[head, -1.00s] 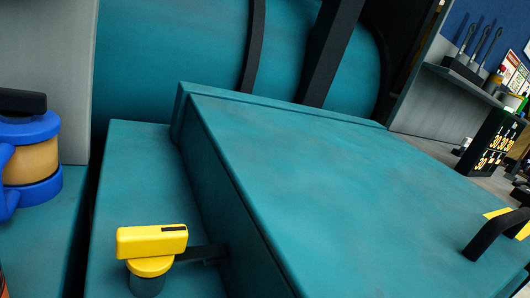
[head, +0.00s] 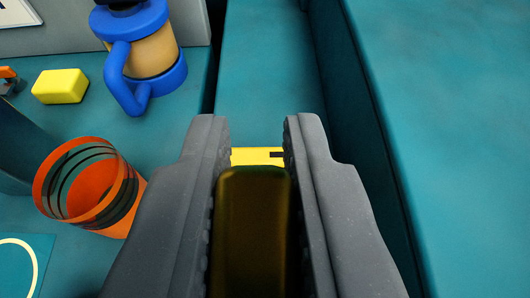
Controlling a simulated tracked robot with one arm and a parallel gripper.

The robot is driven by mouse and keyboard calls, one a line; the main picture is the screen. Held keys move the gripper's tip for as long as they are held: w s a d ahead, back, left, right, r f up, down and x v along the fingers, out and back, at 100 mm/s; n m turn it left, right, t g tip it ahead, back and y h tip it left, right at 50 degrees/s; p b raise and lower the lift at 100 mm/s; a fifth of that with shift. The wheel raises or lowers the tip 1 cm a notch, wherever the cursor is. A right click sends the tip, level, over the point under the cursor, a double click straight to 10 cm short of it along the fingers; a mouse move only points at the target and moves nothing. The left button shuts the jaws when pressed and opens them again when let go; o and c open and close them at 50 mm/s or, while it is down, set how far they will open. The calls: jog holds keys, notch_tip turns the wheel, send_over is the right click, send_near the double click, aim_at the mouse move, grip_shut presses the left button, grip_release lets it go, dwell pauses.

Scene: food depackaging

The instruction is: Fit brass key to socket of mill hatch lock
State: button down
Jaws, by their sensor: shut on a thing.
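My gripper (head: 257,130) is in the lower middle of the head view, its two grey jaws shut on the brass key (head: 250,230). The key shows as a dark, brownish, block-like end between the jaws. The yellow mill hatch lock (head: 256,156) shows just beyond the key, between the fingertips. A dark slot is visible at the lock's right end, partly covered by the right jaw. The rest of the lock is hidden by the key and jaws. I cannot tell whether the key touches the lock.
The raised teal hatch (head: 440,120) fills the right side, its side wall close to the right jaw. On the left are a blue-and-tan mug (head: 153,52), a yellow block (head: 60,86) and an orange ring-shaped container (head: 90,185). The teal strip beyond the lock is clear.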

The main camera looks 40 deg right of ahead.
jog(key=shift+a, duration=0.1)
jog(key=shift+s+f, duration=0.1)
jog(key=shift+f+b, duration=1.3)
jog(key=shift+f, duration=1.55)
jog(key=shift+r+p, duration=0.1)
jog(key=shift+p, duration=0.45)
jog(key=shift+f+b, duration=0.75)
jog(key=shift+f, duration=1.3)
jog(key=c, duration=1.3)
grip_release()
jog(key=shift+s, duration=0.1)
